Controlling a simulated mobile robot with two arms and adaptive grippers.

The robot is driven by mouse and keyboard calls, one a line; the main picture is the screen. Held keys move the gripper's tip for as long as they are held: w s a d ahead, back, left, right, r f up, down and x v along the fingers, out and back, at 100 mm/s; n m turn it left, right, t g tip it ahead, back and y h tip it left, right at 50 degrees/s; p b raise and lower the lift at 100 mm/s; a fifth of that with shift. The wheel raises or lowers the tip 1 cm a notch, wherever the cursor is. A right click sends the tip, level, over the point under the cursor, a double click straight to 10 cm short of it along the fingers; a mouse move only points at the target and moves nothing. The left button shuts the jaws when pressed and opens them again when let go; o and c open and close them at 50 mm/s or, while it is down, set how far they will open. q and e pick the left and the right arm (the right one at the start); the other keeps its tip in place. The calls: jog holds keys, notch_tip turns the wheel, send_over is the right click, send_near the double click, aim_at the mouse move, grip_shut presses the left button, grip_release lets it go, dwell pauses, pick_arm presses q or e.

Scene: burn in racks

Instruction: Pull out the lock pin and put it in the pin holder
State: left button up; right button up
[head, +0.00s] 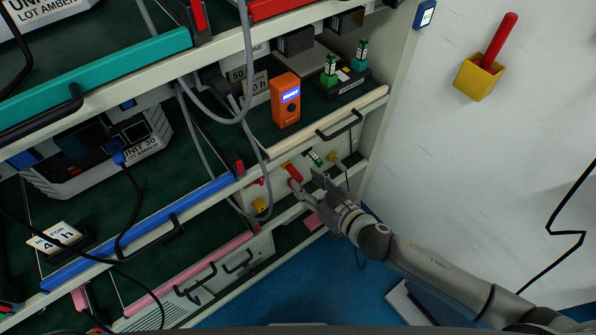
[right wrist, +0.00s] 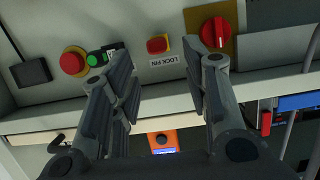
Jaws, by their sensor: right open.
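My right gripper (head: 308,182) is open in front of the panel. In the wrist view its fingers lie to both sides of the pin, with no visible contact. A yellow holder (head: 475,82) on the white wall at the upper right has a red rod (head: 499,42) standing in it. My left gripper is not in view.
Beside the pin the panel carries a red button (right wrist: 73,60), a green switch (right wrist: 96,58) and a red rotary knob (right wrist: 215,32). An orange meter (head: 286,100) stands on the shelf above. Grey cables (head: 243,95) hang at the left. The wall area around the holder is clear.

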aim_at(296, 174)
jog(key=x, duration=0.7)
jog(key=shift+c, duration=0.4)
jog(key=c, duration=0.7)
jog(key=o, duration=0.8)
jog(key=shift+d, duration=0.1)
